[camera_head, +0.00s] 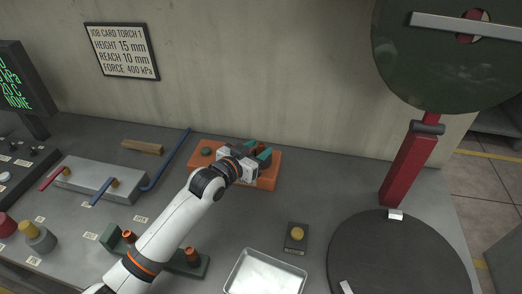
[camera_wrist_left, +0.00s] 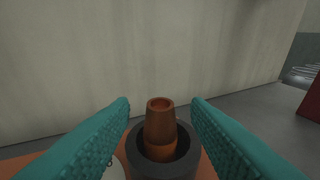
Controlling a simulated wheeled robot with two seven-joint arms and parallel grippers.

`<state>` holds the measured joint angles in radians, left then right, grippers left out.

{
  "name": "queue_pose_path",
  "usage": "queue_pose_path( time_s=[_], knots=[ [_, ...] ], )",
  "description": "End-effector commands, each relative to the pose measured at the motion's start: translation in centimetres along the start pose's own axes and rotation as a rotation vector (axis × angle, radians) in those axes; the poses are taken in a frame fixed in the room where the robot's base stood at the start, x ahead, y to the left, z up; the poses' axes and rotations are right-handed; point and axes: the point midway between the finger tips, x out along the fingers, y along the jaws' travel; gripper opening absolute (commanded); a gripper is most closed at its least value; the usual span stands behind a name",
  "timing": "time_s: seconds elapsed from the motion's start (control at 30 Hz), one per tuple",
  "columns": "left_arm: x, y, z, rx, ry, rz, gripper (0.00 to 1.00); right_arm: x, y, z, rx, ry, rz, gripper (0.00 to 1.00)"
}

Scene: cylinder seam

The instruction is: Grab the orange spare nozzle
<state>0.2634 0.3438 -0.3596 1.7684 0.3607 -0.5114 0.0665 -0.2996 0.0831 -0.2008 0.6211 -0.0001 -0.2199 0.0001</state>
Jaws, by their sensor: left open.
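The orange nozzle (camera_wrist_left: 160,128) stands upright in a dark round holder (camera_wrist_left: 184,163) in the left wrist view. The holder sits on an orange block, whose bare edge (camera_head: 268,182) shows in the head view. My left gripper (camera_head: 259,151) is over the block's right part. Its teal fingers are open, one on each side of the nozzle in the wrist view, with gaps between. In the head view the nozzle is mostly hidden by the gripper. My right gripper is not in view.
A green rack (camera_head: 198,270) with orange-brown pieces stands below my left arm. A metal tray (camera_head: 265,276), a dark block with a yellow knob (camera_head: 297,234) and a round dark turntable (camera_head: 400,262) lie to the right. A wall (camera_head: 280,70) stands behind the block.

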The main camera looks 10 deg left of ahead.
Motion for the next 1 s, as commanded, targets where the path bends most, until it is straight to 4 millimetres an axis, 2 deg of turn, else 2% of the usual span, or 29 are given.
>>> queue_pose_path(
  time_s=[0.13,0.4,0.43,0.7,1.0],
  knots=[
    [1.6,0.0,0.1,0.0,-0.001,0.0,0.43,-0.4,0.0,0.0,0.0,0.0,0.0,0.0],
    [1.9,0.0,0.0,0.0,0.0,0.0,0.43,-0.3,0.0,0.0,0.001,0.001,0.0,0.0],
    [1.9,0.0,0.0,0.0,0.0,0.0,0.41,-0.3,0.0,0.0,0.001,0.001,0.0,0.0],
    [1.9,0.0,0.0,0.0,0.0,0.0,0.0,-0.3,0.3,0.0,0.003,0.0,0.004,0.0],
    [1.9,0.0,0.1,0.001,-0.001,0.0,0.0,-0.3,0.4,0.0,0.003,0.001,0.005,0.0]
  ],
)
